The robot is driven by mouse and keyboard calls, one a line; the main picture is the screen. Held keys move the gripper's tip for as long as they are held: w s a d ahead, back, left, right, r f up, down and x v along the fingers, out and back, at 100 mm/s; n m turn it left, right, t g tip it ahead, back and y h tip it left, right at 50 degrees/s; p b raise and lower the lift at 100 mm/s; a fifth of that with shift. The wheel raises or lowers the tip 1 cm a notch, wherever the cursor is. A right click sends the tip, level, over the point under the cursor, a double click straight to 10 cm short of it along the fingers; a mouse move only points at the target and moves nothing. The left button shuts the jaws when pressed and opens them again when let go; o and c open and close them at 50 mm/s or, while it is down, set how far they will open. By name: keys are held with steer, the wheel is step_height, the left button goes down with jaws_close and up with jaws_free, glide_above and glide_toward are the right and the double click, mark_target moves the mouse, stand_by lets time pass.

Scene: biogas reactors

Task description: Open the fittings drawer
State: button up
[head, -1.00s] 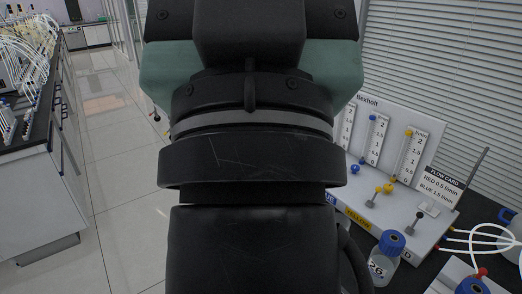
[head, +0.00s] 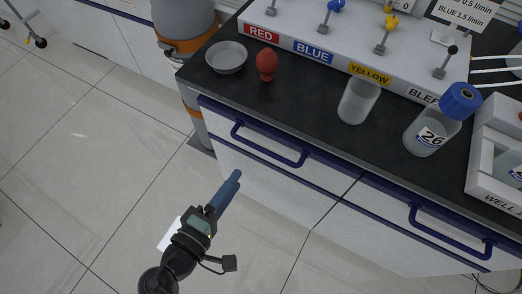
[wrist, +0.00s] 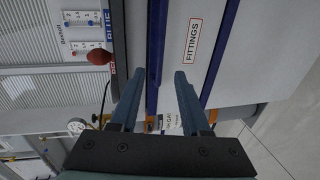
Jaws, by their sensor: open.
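The drawer front labelled FITTINGS (wrist: 193,40) shows in the wrist view, white, between two dark blue bars. In the head view two white drawer fronts with blue bar handles run under the counter. The left handle (head: 268,148) is nearer my gripper; labels cannot be read there. Both fronts look closed. My gripper (head: 229,186) is open and empty, in front of the left drawer and a little below its handle, apparently apart from it. In the wrist view its fingers (wrist: 160,73) point at the cabinet front, with a blue bar between and beyond them.
The black counter (head: 310,105) holds a grey dish (head: 226,57), a red bulb (head: 266,64), a clear beaker (head: 358,101), a blue-capped bottle (head: 430,130) and a flow-meter panel (head: 345,55). A grey-and-orange vessel (head: 185,40) stands at the cabinet's left.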

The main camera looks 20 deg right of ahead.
mark_target(262, 148)
steer(key=x, duration=1.2)
steer(key=shift+d+f+b, duration=0.1)
steer(key=shift+d+b, duration=0.2)
steer(key=shift+d, duration=0.15)
jaws_close()
stand_by(0.8)
